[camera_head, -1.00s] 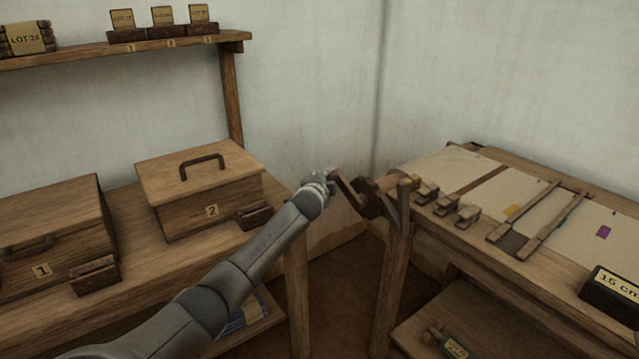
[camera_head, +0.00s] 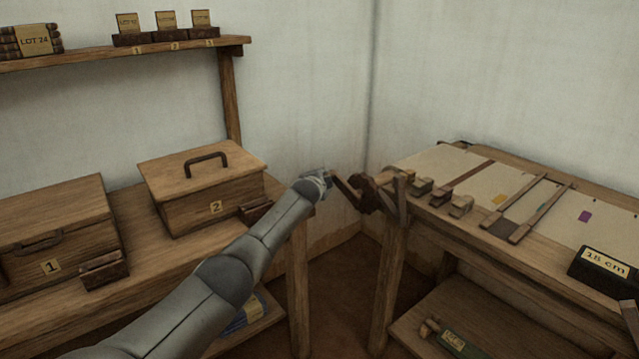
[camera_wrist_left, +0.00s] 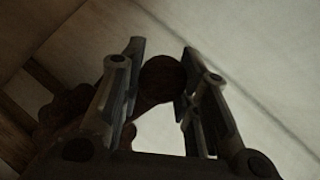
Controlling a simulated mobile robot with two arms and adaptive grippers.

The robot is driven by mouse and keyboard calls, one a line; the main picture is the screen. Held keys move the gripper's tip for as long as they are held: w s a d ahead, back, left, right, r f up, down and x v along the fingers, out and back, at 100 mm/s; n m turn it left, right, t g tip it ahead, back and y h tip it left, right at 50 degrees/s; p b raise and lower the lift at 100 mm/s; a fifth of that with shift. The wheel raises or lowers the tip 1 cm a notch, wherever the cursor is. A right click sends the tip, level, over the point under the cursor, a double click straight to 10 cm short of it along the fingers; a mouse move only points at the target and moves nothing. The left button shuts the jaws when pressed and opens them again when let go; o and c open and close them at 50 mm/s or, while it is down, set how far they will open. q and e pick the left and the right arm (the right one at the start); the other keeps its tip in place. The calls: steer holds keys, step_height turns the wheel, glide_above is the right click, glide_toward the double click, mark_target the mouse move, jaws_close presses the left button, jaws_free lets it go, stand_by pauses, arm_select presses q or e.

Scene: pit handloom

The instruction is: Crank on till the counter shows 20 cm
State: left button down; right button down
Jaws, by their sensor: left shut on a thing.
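The crank (camera_head: 347,190) sits at the left end of the loom (camera_head: 440,230), its arm reaching left to my gripper. My left gripper (camera_head: 327,179) is shut on the crank's handle. In the left wrist view the dark round handle end (camera_wrist_left: 162,80) lies between the two fingers (camera_wrist_left: 155,92). The dark counter block (camera_head: 604,268) stands on the loom's right front and seems to read 18 cm; its second digit is blurred. The pale cloth (camera_head: 545,205) lies along the loom top with a purple patch (camera_head: 585,216) and a yellow patch.
A bench at left carries box 1 (camera_head: 52,235) and box 2 (camera_head: 205,190), close to my left arm. A wall shelf (camera_head: 100,55) holds lot bundles. A green item (camera_head: 458,345) lies on the loom's lower shelf. The floor between bench and loom is open.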

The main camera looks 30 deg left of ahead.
arm_select(q)
steer(key=shift+f, duration=0.15)
steer(key=c, duration=1.1)
jaws_free()
steer(key=v, duration=1.2)
